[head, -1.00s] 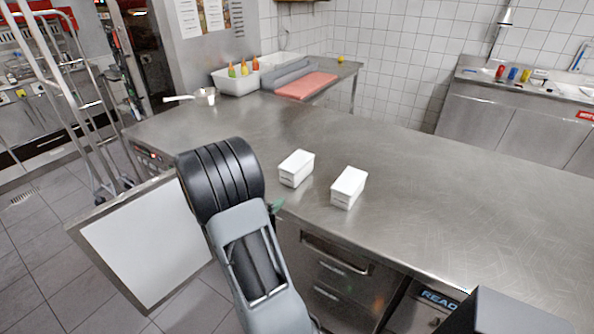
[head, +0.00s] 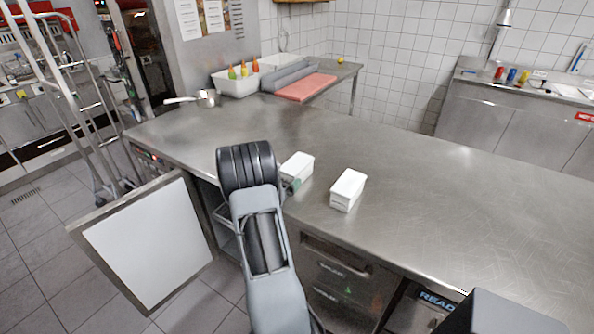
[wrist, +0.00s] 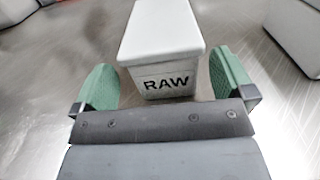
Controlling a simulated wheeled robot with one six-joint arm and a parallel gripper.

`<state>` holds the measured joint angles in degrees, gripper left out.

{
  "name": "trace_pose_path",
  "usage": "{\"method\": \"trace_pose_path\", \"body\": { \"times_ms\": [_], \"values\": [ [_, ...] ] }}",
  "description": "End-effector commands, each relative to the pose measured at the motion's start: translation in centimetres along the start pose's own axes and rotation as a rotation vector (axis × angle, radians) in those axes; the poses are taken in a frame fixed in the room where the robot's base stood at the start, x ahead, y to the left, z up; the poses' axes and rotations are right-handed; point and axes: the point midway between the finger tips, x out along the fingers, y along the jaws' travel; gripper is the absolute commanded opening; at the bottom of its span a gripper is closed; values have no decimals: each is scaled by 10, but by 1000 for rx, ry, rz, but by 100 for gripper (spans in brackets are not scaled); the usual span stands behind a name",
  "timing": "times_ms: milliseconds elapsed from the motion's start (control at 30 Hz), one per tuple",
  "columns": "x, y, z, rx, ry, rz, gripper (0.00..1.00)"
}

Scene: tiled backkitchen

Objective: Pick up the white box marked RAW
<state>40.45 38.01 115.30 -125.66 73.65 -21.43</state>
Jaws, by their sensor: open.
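The white box marked RAW (wrist: 163,50) stands upright on the steel counter, its lettered end facing my gripper in the wrist view. In the head view a white box (head: 298,167), partly hidden behind my arm, is beside the gripper and appears to be this one. My gripper (wrist: 162,88) is open. Its green fingers stand on either side of the box's near end, with a visible gap at each side. A second white box (head: 348,189) stands to the right in the head view; part of it shows at the upper right of the wrist view (wrist: 295,32).
The steel counter (head: 430,200) is clear to the right of the boxes. A pan (head: 205,98), a white bin with bottles (head: 237,84) and a red board (head: 305,87) are at the back. An open cabinet door (head: 150,245) sticks out at the front left.

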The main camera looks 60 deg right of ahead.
Motion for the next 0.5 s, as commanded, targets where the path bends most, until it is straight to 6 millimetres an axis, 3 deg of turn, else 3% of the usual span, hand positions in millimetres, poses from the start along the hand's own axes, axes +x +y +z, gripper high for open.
{"method": "trace_pose_path", "body": {
  "times_ms": [200,500],
  "values": [
    [30,-4,2,1,0,-3,100],
    [44,-3,1,0,-1,0,100]
  ]
}}
